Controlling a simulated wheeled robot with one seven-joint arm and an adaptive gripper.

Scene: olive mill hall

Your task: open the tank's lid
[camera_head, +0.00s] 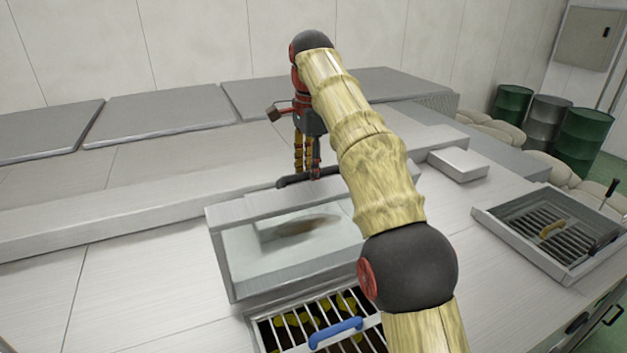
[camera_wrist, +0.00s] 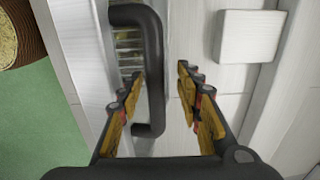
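The tank (camera_head: 230,268) is a pale box on the metal counter, with a glassy front showing a dark blurred patch inside. A dark bar handle (camera_head: 292,181) sits along the top back of its pale lid (camera_head: 250,210); my arm hides the right part. My gripper (camera_head: 307,172) points down at the handle. In the wrist view the black handle (camera_wrist: 152,50) passes between the fingers of my open gripper (camera_wrist: 161,76), closer to the left finger. I see gaps beside it, and the fingers are not closed on it. Whether a finger touches it I cannot tell.
A grate (camera_head: 290,332) with a blue handle (camera_head: 337,333) lies before the tank, over olive-like pieces. A small pale box (camera_head: 458,163) stands right of my arm. A tray (camera_head: 522,252) with a yellow-handled item (camera_head: 552,229) is farther right. The left counter is clear.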

